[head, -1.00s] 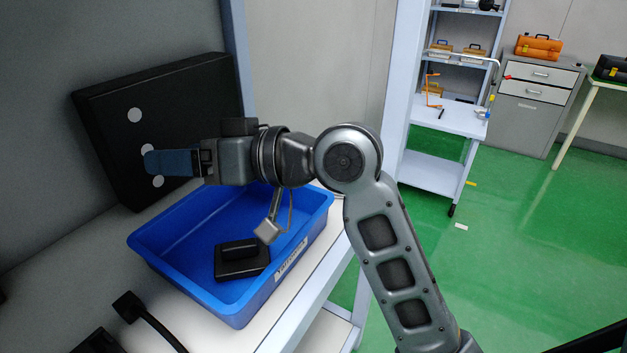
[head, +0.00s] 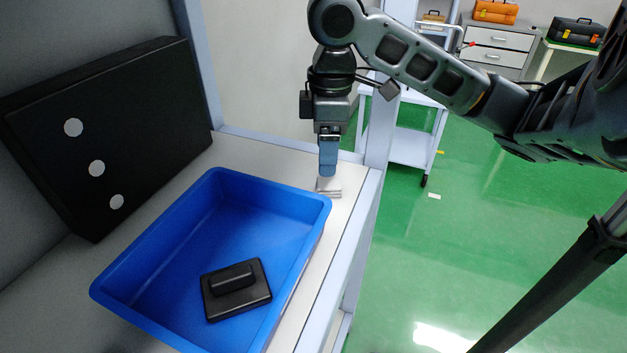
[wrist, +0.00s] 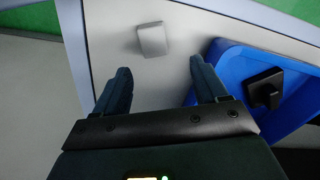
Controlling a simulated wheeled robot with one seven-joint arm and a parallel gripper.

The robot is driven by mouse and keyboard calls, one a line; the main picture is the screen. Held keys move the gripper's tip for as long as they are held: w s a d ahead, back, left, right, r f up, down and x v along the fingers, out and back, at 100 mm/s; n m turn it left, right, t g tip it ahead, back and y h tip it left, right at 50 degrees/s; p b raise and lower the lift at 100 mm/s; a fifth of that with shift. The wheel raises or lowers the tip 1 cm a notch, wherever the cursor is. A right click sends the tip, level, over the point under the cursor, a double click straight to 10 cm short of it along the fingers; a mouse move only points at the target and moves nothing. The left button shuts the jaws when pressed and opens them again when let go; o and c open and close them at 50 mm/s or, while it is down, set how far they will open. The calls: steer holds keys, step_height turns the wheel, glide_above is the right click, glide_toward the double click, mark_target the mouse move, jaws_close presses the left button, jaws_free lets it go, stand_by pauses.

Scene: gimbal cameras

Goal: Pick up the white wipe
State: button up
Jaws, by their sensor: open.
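The white wipe (head: 329,187) lies on the pale table by the far right corner, beyond the blue tray; the gripper partly hides it in the head view. In the wrist view the white wipe (wrist: 152,39) is a small pale folded block on the table near the edge. My gripper (head: 328,172) points down just above it in the head view. In the wrist view my gripper (wrist: 160,78) has its two blue fingers wide apart and empty, with the wipe ahead of the fingertips and roughly centred between them.
A blue tray (head: 110,285) stands beside the wipe and holds a black block with a handle (head: 236,289). It also shows close to the right finger in the wrist view (wrist: 228,57). A black panel with white dots (head: 130,120) leans at the left. A frame post stands behind my gripper.

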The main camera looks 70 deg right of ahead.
mark_target(329, 182)
steer(key=shift+s+d+f, duration=0.2)
steer(key=shift+s, duration=0.1)
steer(key=shift+w+d+f, duration=0.1)
steer(key=shift+d+f, duration=0.05)
steer(key=shift+f, duration=1.75)
steer(key=shift+d+f, duration=0.15)
steer(key=shift+f, duration=1.7)
steer(key=c, duration=1.2)
step_height(329, 182, up, 10)
